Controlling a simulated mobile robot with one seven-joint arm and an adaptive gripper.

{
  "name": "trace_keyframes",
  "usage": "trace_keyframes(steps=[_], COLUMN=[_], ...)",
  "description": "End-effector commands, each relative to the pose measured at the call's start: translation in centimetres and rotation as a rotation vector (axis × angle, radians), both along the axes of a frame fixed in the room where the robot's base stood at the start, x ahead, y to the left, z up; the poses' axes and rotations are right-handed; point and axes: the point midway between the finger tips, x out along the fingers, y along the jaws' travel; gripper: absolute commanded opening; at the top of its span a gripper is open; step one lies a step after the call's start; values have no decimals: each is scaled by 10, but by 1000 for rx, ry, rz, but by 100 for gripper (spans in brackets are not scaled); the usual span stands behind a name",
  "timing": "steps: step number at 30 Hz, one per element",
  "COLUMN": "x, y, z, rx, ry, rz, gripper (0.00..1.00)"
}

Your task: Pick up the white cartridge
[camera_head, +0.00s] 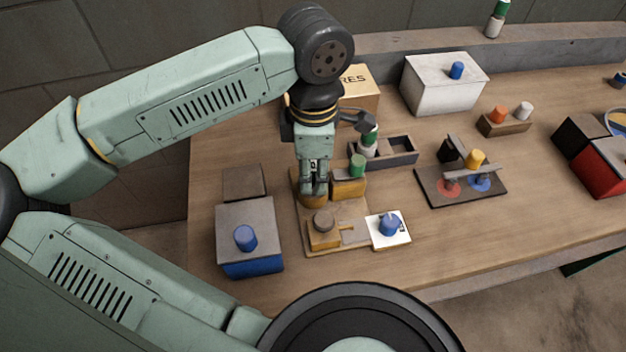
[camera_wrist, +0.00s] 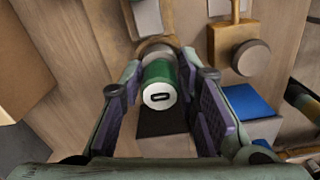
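A small plain white cylinder (camera_head: 525,109) stands on a wooden block at the right of the table, beside an orange one. A white-and-green cylinder (camera_head: 369,141) stands in a dark tray right of my gripper. My gripper (camera_head: 312,188) points down over the tan fixture in the head view. In the wrist view, the gripper (camera_wrist: 165,105) has its fingers apart on both sides of a green cylinder (camera_wrist: 160,82) with a white, black-slotted end. Gaps show between it and the pads. The head view does not clearly show this cylinder at the fingers.
A blue box with a blue knob (camera_head: 246,238) is left of the fixture. A dark tray (camera_head: 402,160), a green cylinder (camera_head: 357,166) on a yellow block and a cardboard box (camera_head: 362,100) crowd the gripper's right. The front right table is clear.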

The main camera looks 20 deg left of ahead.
Motion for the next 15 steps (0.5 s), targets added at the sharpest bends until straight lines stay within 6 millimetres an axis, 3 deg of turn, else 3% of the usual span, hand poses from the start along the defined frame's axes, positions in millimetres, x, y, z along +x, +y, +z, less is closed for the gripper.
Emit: trace_keyframes(steps=[12,15], x=[0,0], y=[0,0], z=[0,0], rx=[0,0], ry=[0,0], rz=[0,0], gripper=[0,0])
